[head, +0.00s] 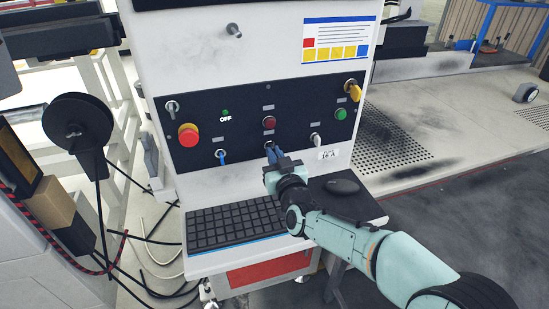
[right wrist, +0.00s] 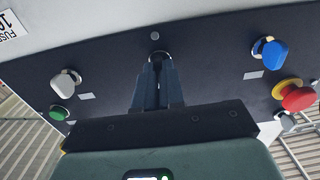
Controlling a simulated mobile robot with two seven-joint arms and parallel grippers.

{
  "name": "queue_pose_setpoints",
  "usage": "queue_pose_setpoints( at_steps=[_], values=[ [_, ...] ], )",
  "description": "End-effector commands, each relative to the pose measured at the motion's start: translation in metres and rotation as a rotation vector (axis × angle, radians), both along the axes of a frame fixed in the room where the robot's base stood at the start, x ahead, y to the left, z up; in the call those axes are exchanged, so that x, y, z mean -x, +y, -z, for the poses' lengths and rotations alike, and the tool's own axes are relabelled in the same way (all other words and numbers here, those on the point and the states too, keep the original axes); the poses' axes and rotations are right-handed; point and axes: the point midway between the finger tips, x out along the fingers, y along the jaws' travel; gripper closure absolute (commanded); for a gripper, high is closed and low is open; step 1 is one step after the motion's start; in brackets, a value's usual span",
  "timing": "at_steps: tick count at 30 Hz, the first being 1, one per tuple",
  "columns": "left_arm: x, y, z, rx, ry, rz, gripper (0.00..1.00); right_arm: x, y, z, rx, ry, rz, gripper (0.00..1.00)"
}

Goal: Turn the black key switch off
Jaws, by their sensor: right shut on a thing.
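The black key switch (right wrist: 160,55) sits in the dark control panel (head: 245,103). Its collar shows at my fingertips in the right wrist view, but its handle is mostly hidden between the fingers, so I cannot tell which way it is turned. My right gripper (head: 271,150) is at the panel's lower middle, shut on the black key. The right gripper's two fingers also show in the right wrist view (right wrist: 158,75), pointing at the panel. A blue key switch (head: 221,156) is to its left and a white one (head: 315,139) to its right. My left gripper is not in view.
A red mushroom button (head: 188,135), a dark red button (head: 269,122), a green button (head: 340,114) and a yellow key (head: 353,90) are also on the panel. A keyboard (head: 235,222) and a black mouse (head: 342,186) lie on the shelf below.

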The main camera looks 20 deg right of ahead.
Motion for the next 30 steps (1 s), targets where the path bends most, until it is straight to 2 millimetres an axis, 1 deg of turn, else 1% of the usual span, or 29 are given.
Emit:
queue_pose_setpoints(
  at_steps=[15, 16, 17, 18, 26, 30],
  values=[
    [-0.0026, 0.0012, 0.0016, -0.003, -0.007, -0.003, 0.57, 0.0001, 0.0002, 0.0005, -0.018, 0.003, 0.000, 1.00],
    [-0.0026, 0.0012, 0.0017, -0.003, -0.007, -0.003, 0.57, 0.0001, 0.0002, 0.0006, -0.018, 0.003, -0.001, 0.82],
    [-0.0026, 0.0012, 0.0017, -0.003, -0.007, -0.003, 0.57, 0.0001, 0.0002, 0.0006, -0.018, 0.003, 0.000, 0.72],
    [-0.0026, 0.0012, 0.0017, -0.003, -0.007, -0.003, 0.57, 0.0001, 0.0002, 0.0005, -0.018, 0.003, 0.000, 0.66],
    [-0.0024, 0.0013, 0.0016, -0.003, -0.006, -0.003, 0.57, 0.0004, 0.0001, 0.0003, -0.017, 0.002, 0.000, 0.66],
    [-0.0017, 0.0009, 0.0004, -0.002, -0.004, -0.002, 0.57, 0.0076, -0.0005, -0.0006, -0.018, 0.002, -0.001, 0.66]
  ],
)
